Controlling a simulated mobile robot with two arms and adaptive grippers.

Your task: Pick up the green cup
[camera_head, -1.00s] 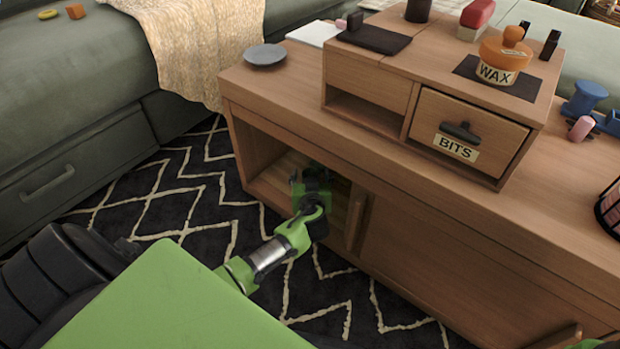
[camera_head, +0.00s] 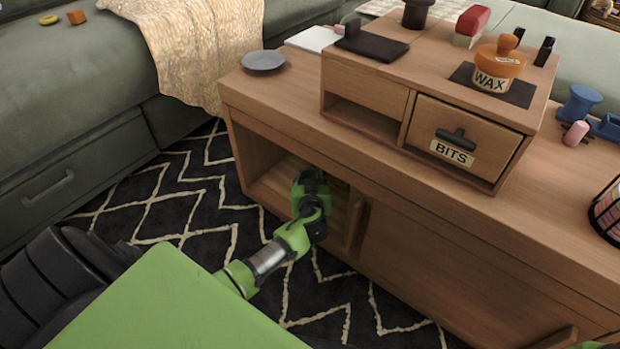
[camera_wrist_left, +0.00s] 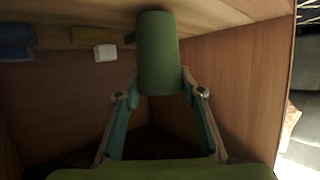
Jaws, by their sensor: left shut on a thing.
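The green cup (camera_wrist_left: 158,45) shows in the left wrist view, inside the open compartment of the wooden cabinet (camera_head: 480,245). My left gripper (camera_wrist_left: 160,78) is shut on the cup, with one finger on each side of it. I cannot tell whether the cup touches the compartment surface beside it. In the head view my left arm reaches into the cabinet's left opening, and the cup and fingertips are hidden there.
Compartment walls stand close around the gripper. A blue object (camera_wrist_left: 15,42) and a pale block (camera_wrist_left: 105,52) are beside the cup. A sliding door (camera_head: 430,265) covers the cabinet's right part. A grey plate (camera_head: 263,61), a drawer box (camera_head: 367,92) and an orange wax tin (camera_head: 497,66) are on top.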

